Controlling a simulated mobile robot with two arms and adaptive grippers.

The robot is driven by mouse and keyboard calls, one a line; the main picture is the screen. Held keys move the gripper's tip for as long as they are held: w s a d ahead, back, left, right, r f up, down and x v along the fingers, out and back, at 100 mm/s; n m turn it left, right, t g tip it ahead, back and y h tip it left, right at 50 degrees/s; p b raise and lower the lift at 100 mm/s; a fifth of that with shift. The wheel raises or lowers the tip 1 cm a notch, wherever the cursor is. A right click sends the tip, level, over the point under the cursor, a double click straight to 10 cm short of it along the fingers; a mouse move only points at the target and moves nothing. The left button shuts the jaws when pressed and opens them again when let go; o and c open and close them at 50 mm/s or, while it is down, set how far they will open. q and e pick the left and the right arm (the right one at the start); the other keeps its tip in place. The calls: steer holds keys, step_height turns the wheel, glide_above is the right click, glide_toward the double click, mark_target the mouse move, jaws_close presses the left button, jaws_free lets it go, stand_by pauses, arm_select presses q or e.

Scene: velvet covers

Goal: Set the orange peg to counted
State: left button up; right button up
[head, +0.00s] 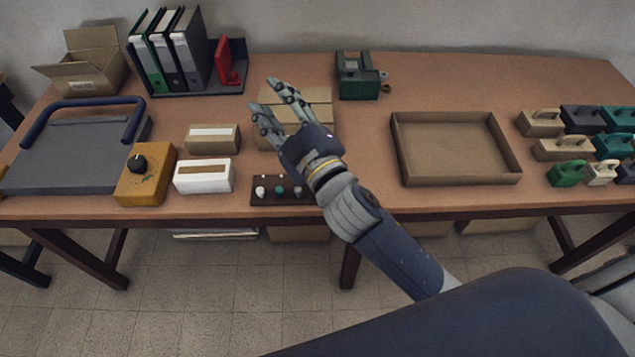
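A small dark brown board (257,201) lies near the table's front edge, left of my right forearm. White, teal and greyish pegs show on it, with small pale marks behind them. I cannot make out an orange peg; part of the board's right end is close to or behind my arm. My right gripper (263,96) is above the table, beyond the board, over some tan boxes. Its fingers are spread apart and nothing shows between them. My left gripper is not in view.
A white box (204,177), a tan box (213,139) and a yellow-orange box with a black knob (146,176) stand left of the board. An open cardboard tray (455,148) lies to the right. Coloured handled blocks (566,174) fill the right end.

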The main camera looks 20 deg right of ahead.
steer(key=s+a+r+n+y, duration=0.2)
steer(key=a+r+n+y, duration=0.5)
steer(key=a+n+y, duration=0.15)
steer(key=s+a+n+g+y, duration=0.6)
steer(key=a+n+g+y, duration=0.3)
steer(key=n+g, duration=0.55)
steer(key=s+a+f+n+g+h, duration=0.3)
steer(key=s+f+n+g+h, duration=0.15)
steer(key=n, duration=0.35)
steer(key=w+d+f+n+g+h, duration=0.1)
steer(key=w+d+f+n+h, duration=0.15)
steer(key=d+f+h, duration=0.35)
steer(key=w+d+f+n+h, duration=0.2)
steer(key=d+f+n+h, duration=0.15)
steer(key=f, duration=0.55)
steer(key=w+d+f+t+h, duration=0.1)
steer(key=w+d+h, duration=0.25)
steer(key=d, duration=0.55)
steer(key=w+d+f+h, duration=0.1)
steer(key=w+d+h, duration=0.3)
steer(key=d, duration=0.5)
steer(key=shift+m+h, duration=0.3)
steer(key=shift+h, duration=0.2)
steer(key=f+p, duration=0.1)
steer(key=f, duration=0.5)
steer(key=s+f+p, duration=0.1)
steer(key=f, duration=0.3)
steer(key=shift+s+p, duration=0.1)
steer(key=shift+p, duration=0.25)
